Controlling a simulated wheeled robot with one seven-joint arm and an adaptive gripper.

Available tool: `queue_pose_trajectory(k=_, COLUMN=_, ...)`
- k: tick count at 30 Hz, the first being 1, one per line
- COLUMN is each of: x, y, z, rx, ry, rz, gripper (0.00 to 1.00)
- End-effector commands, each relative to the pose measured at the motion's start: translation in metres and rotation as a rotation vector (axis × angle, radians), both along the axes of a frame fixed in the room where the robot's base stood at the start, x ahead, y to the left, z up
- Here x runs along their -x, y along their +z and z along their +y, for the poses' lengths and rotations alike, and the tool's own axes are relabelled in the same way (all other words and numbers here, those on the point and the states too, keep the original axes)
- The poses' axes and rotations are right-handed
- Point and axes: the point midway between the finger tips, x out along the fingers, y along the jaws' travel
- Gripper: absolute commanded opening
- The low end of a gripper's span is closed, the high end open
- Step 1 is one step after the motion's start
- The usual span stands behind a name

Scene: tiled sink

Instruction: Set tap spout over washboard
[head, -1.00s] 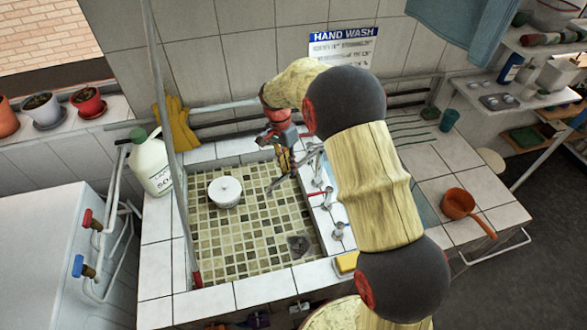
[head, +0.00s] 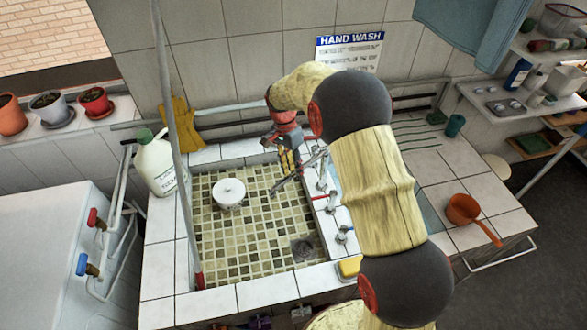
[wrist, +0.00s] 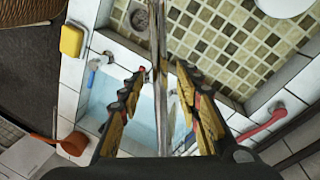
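The metal tap spout (head: 284,184) reaches from the taps on the sink's right edge out over the tiled basin (head: 250,235). My gripper (head: 290,168) is at the spout. In the wrist view, the spout (wrist: 158,45) runs between the two separated fingers of my gripper (wrist: 161,76). Gaps show beside it, and whether either finger touches it is unclear. A pale blue surface (wrist: 102,97) lies across the tap ledge from the basin; it may be the washboard. My arm covers much of it in the head view, where part shows at its right (head: 425,208).
A slanting pole (head: 172,110) crosses the left side. An orange dipper (head: 463,209) lies on the right counter.

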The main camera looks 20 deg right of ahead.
Motion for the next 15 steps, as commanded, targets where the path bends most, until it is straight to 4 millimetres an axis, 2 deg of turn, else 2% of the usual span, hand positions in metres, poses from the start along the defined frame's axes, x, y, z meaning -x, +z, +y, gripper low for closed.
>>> queue_pose_trajectory(k=5, x=0.0, y=0.001, z=0.0, rx=0.0, ry=0.0, rz=0.0, gripper=0.34)
queue_pose_trajectory(k=8, x=-0.002, y=0.009, z=0.001, rx=0.0, ry=0.0, rz=0.0, gripper=0.34)
queue_pose_trajectory(k=15, x=-0.011, y=0.052, z=0.005, rx=0.0, ry=0.0, rz=-0.003, gripper=0.34)
